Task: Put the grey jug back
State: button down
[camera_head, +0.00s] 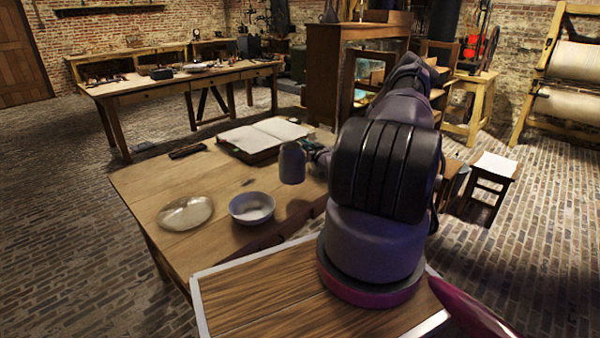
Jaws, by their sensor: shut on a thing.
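The grey jug (292,163) is near the middle of the camera_head view, upright, over the wooden table (160,190). My gripper (312,156) meets the jug's right side and is shut on it; its fingertips are mostly hidden by the jug and my arm. A dark patch, perhaps the jug's shadow, lies on the table below and to its right, so the jug seems held above the tabletop. My arm comes in from the lower right and hides the table's right part.
An open book (262,135) and a dark narrow object (188,151) lie at the back. Bare wood shows between the dish and the book.

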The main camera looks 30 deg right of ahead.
notch_tip(320, 180, down, 7)
jog(key=shift+r, duration=0.2)
jog(key=shift+a+f, duration=0.1)
jog(key=c, duration=0.9)
grip_release()
